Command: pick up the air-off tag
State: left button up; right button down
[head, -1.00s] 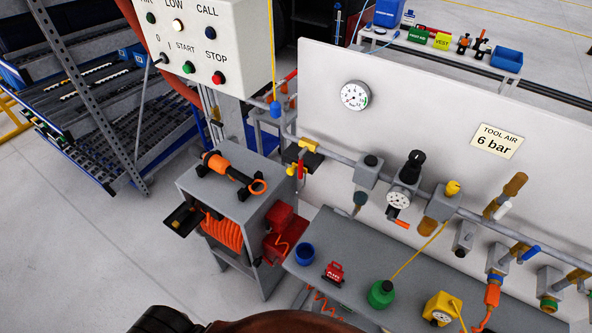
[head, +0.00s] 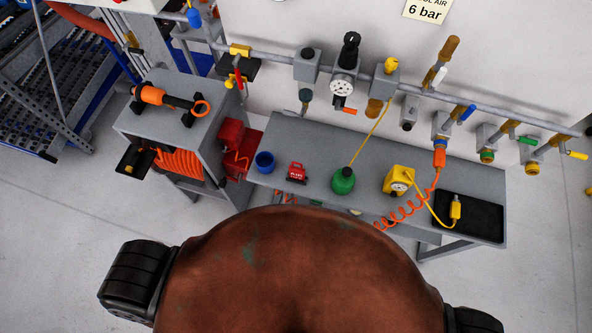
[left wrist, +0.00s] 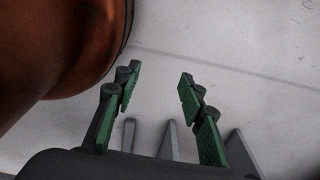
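A small red piece with a handle-like top and a pale lettered band, apparently the air-off tag (head: 298,172), stands on the grey bench (head: 320,140). It is between a blue cup and a green bottle. The lettering is too small to read. My left gripper (left wrist: 159,78) shows in the left wrist view with its two green-padded fingers apart and nothing between them. It hangs over pale floor, away from the bench, and is not visible in the head view. My right gripper is in neither view.
The blue cup (head: 265,163) and green bottle (head: 343,181) flank the red piece. A yellow gauge box (head: 399,181) and black tray (head: 470,217) are farther right. Valves line a pipe (head: 283,57) above the bench. A grey cart (head: 184,122) stands left.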

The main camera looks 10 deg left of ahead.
aim_at(295, 173)
jog(key=z, duration=2.15)
jog(key=k, duration=0.5)
jog(key=u, duration=0.95)
